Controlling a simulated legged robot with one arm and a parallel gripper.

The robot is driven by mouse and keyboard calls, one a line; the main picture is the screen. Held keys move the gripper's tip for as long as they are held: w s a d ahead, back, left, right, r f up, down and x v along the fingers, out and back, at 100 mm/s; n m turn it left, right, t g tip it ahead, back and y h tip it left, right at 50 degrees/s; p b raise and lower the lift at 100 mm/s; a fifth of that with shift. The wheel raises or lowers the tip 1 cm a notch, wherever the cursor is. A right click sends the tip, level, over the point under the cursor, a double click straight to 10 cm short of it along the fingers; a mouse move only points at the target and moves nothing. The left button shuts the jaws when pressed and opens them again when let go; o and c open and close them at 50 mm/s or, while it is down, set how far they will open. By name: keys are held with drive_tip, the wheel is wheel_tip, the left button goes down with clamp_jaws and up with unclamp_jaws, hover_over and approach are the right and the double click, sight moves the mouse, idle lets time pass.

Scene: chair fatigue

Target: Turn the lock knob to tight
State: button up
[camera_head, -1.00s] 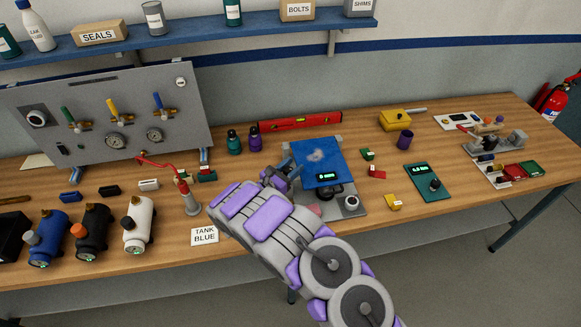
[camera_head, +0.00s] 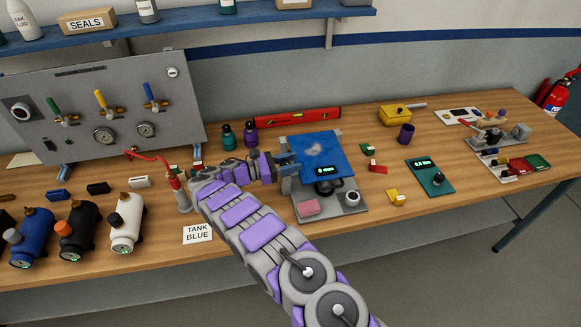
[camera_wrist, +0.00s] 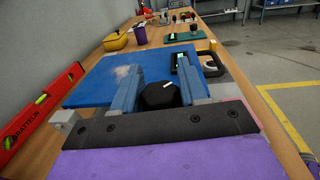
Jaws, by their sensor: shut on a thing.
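In the wrist view, a black faceted knob (camera_wrist: 158,97) with a white mark sits between the two blue fingers of my gripper (camera_wrist: 159,76). The mark points to the right and slightly away. My gripper is shut on this knob. In the head view, my gripper (camera_head: 285,172) is at the left edge of the blue plate (camera_head: 320,152), reaching in from the left, and it hides the knob. The plate lies on a grey base (camera_head: 333,207) with a lit display (camera_head: 321,170) at its front. I cannot read any tight marking.
A pink block (camera_head: 309,207) and a white-rimmed dial (camera_head: 352,197) sit on the base's front. A red level (camera_head: 297,118) lies behind. Small red and yellow blocks and a teal panel (camera_head: 428,177) stand right. A red-handled tool (camera_head: 177,188) is left of my arm.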

drive_tip(key=shift+a+m+g+b, duration=0.15)
drive_tip(key=shift+m+g+b, duration=0.35)
drive_tip(key=shift+b, duration=0.55)
drive_tip(key=shift+r+m+g+h+b, duration=0.25)
drive_tip(key=shift+g+b, duration=0.35)
drive_tip(key=shift+b, duration=0.3)
drive_tip(key=o, duration=1)
drive_tip(key=shift+a+f, duration=0.1)
drive_tip(key=shift+f, duration=0.1)
drive_tip(key=shift+c, duration=0.2)
